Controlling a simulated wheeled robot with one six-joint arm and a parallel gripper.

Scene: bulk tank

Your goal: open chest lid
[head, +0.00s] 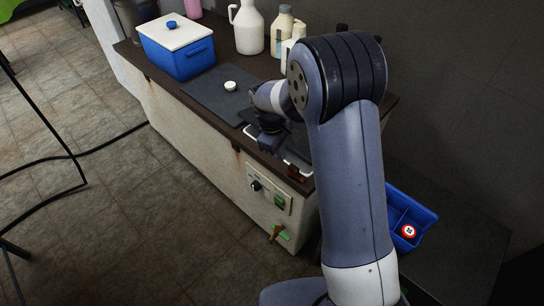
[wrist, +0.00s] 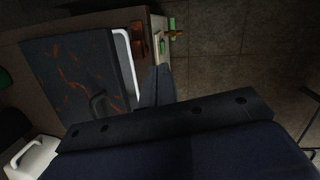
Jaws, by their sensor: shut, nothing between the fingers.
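A dark panel with orange streaks and a black curved handle lies in the bench top in the wrist view (wrist: 75,70); I take it for the chest lid. It looks closed, with a white rim (wrist: 124,50) along one edge. In the head view my arm hides most of it, and part of the white rim (head: 251,133) shows. My gripper (head: 267,147) is over the front part of the bench beside the rim. In the wrist view its fingers (wrist: 156,72) are together, empty, near the rim. Whether they touch it I cannot tell.
A blue box with a white lid (head: 178,52) stands at the bench's far end. A dark mat (head: 210,95) holds a small white cap (head: 230,86). White jug (head: 249,28) and bottles stand at the back. A blue tray (head: 424,213) is at right. Floor in front is open.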

